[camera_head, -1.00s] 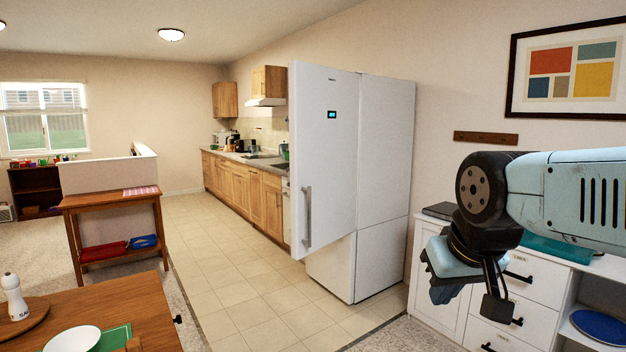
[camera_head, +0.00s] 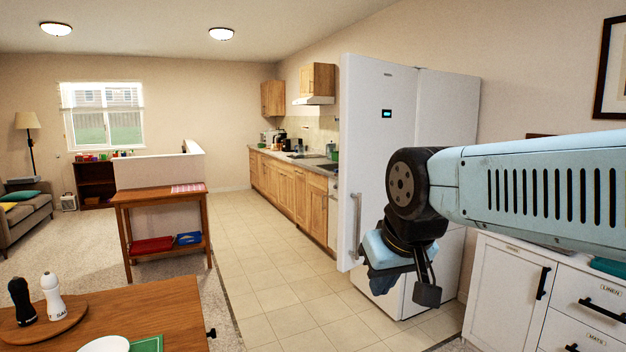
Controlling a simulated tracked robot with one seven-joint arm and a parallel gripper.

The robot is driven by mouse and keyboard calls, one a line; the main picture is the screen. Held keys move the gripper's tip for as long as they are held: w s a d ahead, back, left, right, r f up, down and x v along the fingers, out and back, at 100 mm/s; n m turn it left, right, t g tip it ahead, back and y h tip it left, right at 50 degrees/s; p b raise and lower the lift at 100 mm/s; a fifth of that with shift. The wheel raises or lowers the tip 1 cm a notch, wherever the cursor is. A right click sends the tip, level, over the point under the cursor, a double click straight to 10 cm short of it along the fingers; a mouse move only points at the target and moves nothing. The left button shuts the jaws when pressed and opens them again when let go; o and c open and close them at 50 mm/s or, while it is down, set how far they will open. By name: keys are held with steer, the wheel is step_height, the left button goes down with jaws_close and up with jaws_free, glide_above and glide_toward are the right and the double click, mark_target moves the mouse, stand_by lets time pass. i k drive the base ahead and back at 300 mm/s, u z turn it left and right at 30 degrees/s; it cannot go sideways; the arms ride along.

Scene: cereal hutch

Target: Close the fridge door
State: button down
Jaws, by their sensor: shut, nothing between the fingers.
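My gripper (camera_head: 405,284) hangs in front of the fridge, to the right of the handle in the picture. It is shut and holds nothing. My arm hides part of the door and the lower fridge. I cannot tell how far the gripper is from the door; no contact shows.
A white cabinet (camera_head: 503,293) with black handles stands at the right. A wooden dining table (camera_head: 175,313) is at the front left. A wooden side table (camera_head: 160,197) stands behind it. The tiled floor (camera_head: 262,262) before the fridge is clear.

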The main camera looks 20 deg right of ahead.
mark_target(378, 104)
steer(key=u, duration=0.15)
steer(key=i, duration=1.1)
steer(key=z, duration=0.4)
steer(key=i, duration=0.85)
steer(key=z, duration=0.45)
steer(key=k, duration=0.8)
steer(key=z, duration=0.25)
steer(key=i, duration=0.8)
steer(key=u, duration=0.1)
